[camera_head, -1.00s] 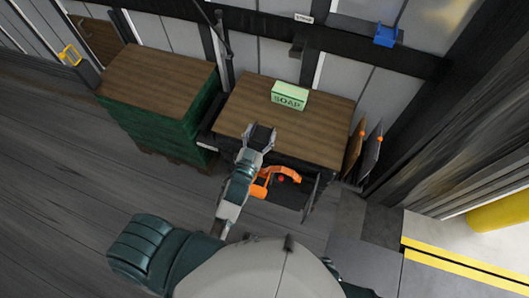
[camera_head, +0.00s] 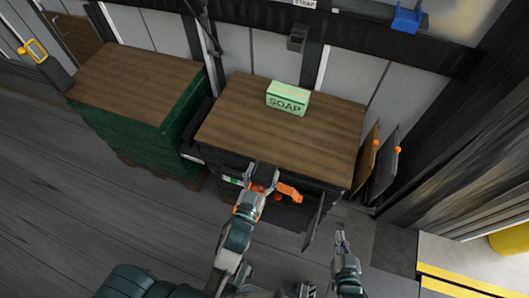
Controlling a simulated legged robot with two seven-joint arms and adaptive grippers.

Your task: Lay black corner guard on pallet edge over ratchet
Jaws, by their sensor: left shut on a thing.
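My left gripper (camera_head: 262,176) is at the front edge of the wood-topped pallet load (camera_head: 235,108), beside the orange ratchet part (camera_head: 289,192). It is shut on a small dark thing; I cannot tell if this is the black corner guard. The dark front of the load hides the thing's outline. The orange part sits just right of the fingers, below the top edge. My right gripper (camera_head: 342,238) is low at the right, empty-looking, over the floor; its fingers are too small to judge.
A green soap box (camera_head: 287,98) stands on the wood top. A green-sided stack (camera_head: 140,85) is at the left. Two thin boards (camera_head: 380,168) with orange knobs lean at the right. A dark flap (camera_head: 314,222) juts from the load's front. The floor at left is clear.

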